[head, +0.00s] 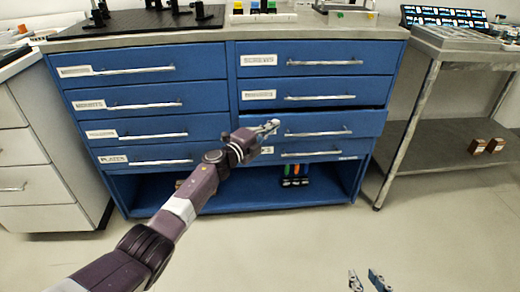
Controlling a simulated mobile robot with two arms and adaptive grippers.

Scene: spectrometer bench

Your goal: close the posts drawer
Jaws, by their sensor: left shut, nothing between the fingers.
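A blue cabinet has two columns of drawers. In the right column, the third drawer from the top (340,124) stands out a little from the cabinet front, with a dark gap above it. Its label is hidden behind my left gripper, so I cannot read whether it says posts. My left gripper (272,126) is shut and empty, in front of the left part of this drawer's face, left of its handle (318,133). I cannot tell whether it touches the face. My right gripper (366,279) is open and empty, low at the bottom edge, well in front of the cabinet.
The other drawers look flush, including the bottom right one (335,145). An open shelf below holds several coloured items (295,172). A breadboard (140,20) lies on the bench top. A metal side table (450,130) stands at the right. The floor in front is clear.

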